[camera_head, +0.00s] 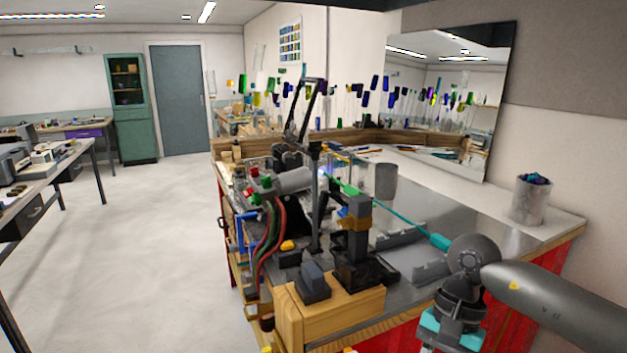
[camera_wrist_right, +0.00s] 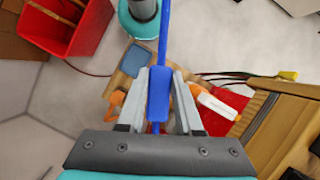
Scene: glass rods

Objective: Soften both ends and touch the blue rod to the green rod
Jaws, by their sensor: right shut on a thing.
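In the right wrist view, my right gripper (camera_wrist_right: 160,72) is shut on the thick blue grip of the blue rod (camera_wrist_right: 158,92). Its thin shaft runs away from the fingers to the top edge, where its far end is out of view. In the head view, a green rod (camera_head: 405,228) lies at a slant across the dark clamp stand (camera_head: 354,232), with a thicker teal end (camera_head: 440,241) at lower right. The grey torch (camera_head: 292,183) stands beside the rod's far end, with a pale bluish glow near its nozzle. My left gripper is not in view.
A wooden block (camera_head: 337,312) sits at the bench's near corner. Red and green hoses (camera_head: 268,235) hang at the bench's left side. A grey pot (camera_head: 531,200) stands at the bench's right end. A red bin (camera_wrist_right: 62,25) shows in the wrist view.

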